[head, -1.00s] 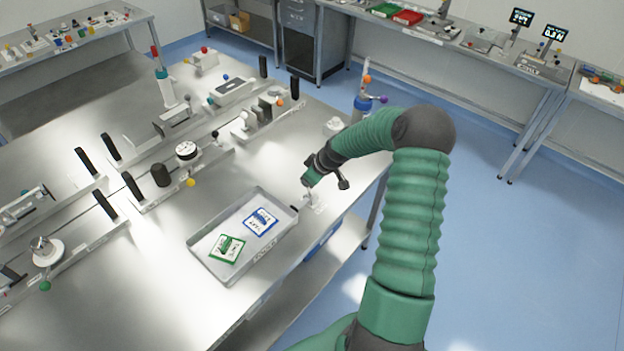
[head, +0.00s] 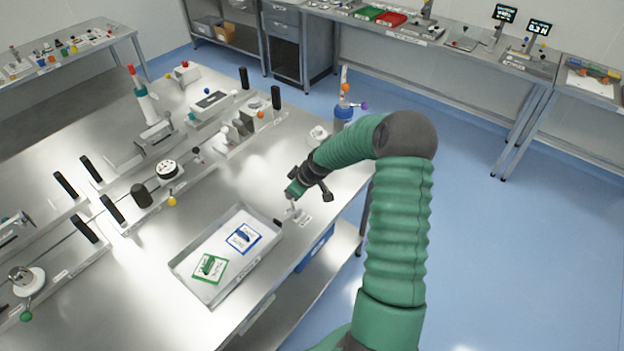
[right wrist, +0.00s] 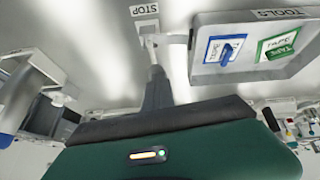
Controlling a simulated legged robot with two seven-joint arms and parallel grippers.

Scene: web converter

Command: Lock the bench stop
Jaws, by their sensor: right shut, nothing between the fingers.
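The bench stop (head: 295,211) is a small pale metal fitting near the bench's right edge, beside the tray. In the right wrist view it shows as a light metal piece (right wrist: 151,41) below a white STOP label (right wrist: 144,10). My right gripper (head: 292,194) is just above the stop, pointing down. In the right wrist view its dark fingers (right wrist: 156,76) are shut and empty, with their tips close to the stop. I cannot tell whether they touch it. The stop's locking state is too small to make out. My left gripper is not in view.
A grey tray (head: 272,238) labelled TOOLS holds a blue-edged card (head: 243,238) and a green-edged card (head: 209,268), left of the stop. A blue-collared post (head: 343,112) stands at the bench's far corner. Rails with black handles (head: 113,210) fill the left side.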

